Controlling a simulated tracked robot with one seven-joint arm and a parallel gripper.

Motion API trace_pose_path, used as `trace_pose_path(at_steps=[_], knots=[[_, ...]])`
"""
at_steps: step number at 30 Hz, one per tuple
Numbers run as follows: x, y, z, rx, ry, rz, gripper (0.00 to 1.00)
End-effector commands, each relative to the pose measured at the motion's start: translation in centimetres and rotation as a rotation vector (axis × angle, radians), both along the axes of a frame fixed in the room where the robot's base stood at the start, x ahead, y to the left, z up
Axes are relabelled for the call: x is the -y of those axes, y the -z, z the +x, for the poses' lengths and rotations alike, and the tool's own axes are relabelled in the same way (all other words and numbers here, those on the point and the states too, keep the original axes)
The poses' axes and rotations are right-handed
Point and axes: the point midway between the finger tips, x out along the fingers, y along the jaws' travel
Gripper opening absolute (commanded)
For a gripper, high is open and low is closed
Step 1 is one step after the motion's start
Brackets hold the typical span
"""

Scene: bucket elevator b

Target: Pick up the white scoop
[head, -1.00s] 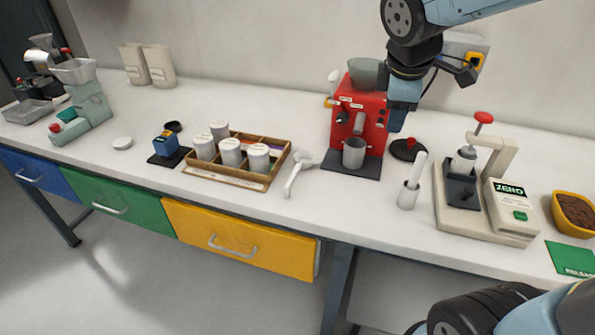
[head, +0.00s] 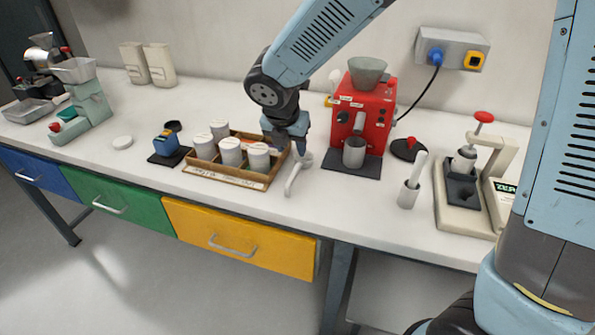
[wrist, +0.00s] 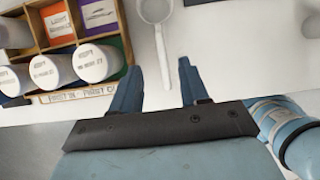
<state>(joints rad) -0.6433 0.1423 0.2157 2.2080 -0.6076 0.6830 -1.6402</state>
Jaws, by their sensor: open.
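The white scoop (head: 291,181) lies on the white bench, between the wooden tray and the red grinder, with its handle toward the front edge. In the wrist view the scoop (wrist: 160,43) shows its round bowl at the top and its handle pointing down between the fingers. My gripper (head: 287,155) is above the scoop's bowl end and partly hides it in the head view. In the wrist view my gripper (wrist: 157,80) is open, with one finger on each side of the handle line. Nothing is held. The height above the scoop is hard to tell.
The wooden tray (head: 228,178) with several white canisters stands close on the left. The red grinder (head: 368,110) with a grey cup (head: 353,152) stands on the right. A small white holder with a pestle-like stick (head: 410,190) is further right. Bench around the handle is clear.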

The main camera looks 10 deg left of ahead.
Motion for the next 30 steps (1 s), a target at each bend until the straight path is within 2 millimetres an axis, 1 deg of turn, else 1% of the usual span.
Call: trace_pose_path(at_steps=[1, 3, 9, 16, 24, 27, 30], knots=[[0.1, 1.0, 0.3, -0.004, 0.002, -0.003, 0.45], [0.2, 2.2, 0.8, -0.004, 0.002, -0.003, 0.45], [0.4, 4.6, 1.8, -0.001, 0.003, -0.001, 0.45], [0.5, 5.7, 2.3, -0.001, 0.004, 0.0, 0.45], [0.8, 8.9, 3.6, -0.002, 0.005, -0.001, 0.45], [0.9, 9.7, 4.0, -0.001, 0.004, 0.0, 0.45], [0.9, 10.1, 4.1, -0.001, 0.005, 0.001, 0.45]])
